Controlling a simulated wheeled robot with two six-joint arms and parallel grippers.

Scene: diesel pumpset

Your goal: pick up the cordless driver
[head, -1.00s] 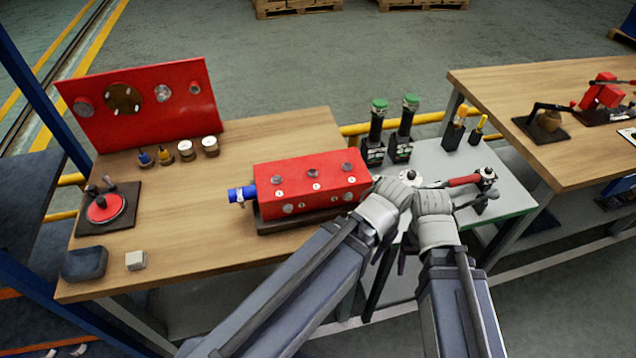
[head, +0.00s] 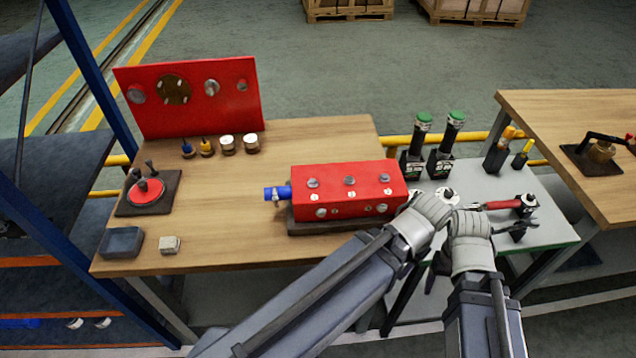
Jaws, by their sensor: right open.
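Two look-alike tools with green tops and dark bodies stand upright in dark holders on the grey side table; one is the left tool (head: 416,145), the other the right tool (head: 447,145). They look like cordless drivers, but I cannot tell which one the task means. My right gripper (head: 466,218) is open, in front of and below them, apart from both. My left gripper (head: 430,208) is beside it, near the right end of the red block. Its fingers are hidden, so its jaw state is unclear.
A red block (head: 345,183) with a blue end piece sits on the wooden bench (head: 230,240). A red-handled tool (head: 502,204) lies right of my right gripper on the grey table (head: 555,225). Yellow- and orange-handled tools (head: 510,148) stand behind it. A red panel (head: 190,97) stands at the back left.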

